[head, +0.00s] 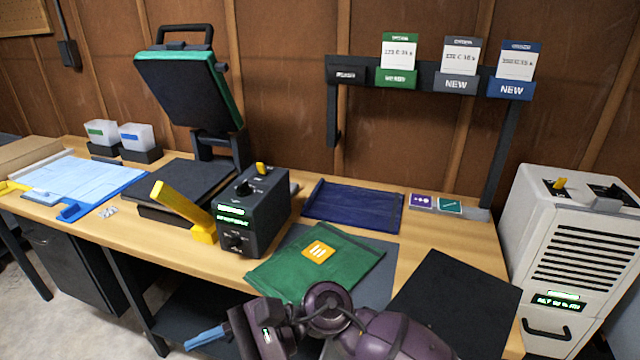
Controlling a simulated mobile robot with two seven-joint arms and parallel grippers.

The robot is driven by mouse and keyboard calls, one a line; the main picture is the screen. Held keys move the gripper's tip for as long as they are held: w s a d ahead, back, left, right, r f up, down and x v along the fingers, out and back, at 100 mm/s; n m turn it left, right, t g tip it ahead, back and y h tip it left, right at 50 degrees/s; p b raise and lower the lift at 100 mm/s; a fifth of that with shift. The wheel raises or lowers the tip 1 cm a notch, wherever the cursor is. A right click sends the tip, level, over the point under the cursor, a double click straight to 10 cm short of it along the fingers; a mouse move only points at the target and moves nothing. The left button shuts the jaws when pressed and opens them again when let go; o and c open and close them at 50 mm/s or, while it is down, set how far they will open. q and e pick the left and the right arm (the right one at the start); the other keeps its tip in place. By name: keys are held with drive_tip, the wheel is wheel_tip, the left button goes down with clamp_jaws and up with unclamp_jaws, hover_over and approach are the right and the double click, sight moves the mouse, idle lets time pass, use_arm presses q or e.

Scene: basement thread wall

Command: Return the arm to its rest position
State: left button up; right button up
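One purple arm of mine, which looks like the right one, comes in at the bottom and reaches left in front of the table's front edge. Its dark gripper end (215,335) points left, with a narrow blue piece at its tip. I cannot tell whether that piece is a finger or something held, nor whether the fingers are open or shut. My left gripper is not in view.
A wooden table (420,240) holds a heat press (190,90), a dark control box (252,215), green folded cloth (340,275), navy cloth (352,207) and a black mat (455,300). A white cabinet (560,240) stands right. A label rack (430,75) rises behind.

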drive_tip(key=w+d+m+t+y, duration=0.35)
drive_tip(key=m+t, duration=0.25)
drive_tip(key=m, duration=0.4)
drive_tip(key=w+d+m+t+y, duration=0.2)
drive_tip(key=d+m+t+y, duration=0.3)
drive_tip(key=m, duration=0.5)
drive_tip(key=w+d+f+m+t+h, duration=0.2)
drive_tip(key=d+f+m+t+h, duration=0.35)
drive_tip(key=m, duration=0.65)
drive_tip(key=w+d+f+m+t+h, duration=0.2)
drive_tip(key=d+f+m+t+h, duration=0.1)
drive_tip(key=d+m+t+h, duration=0.65)
drive_tip(key=s+d+f+m+g+h, duration=0.7)
drive_tip(key=s+d+f+m, duration=0.9)
drive_tip(key=m, duration=0.7)
wheel_tip(320, 180, down, 2)
drive_tip(key=shift+s+d+f+h+p, duration=0.25)
drive_tip(key=shift+s+d+h+p, duration=0.1)
drive_tip(key=shift+d+h, duration=0.6)
drive_tip(key=shift+a, duration=0.2)
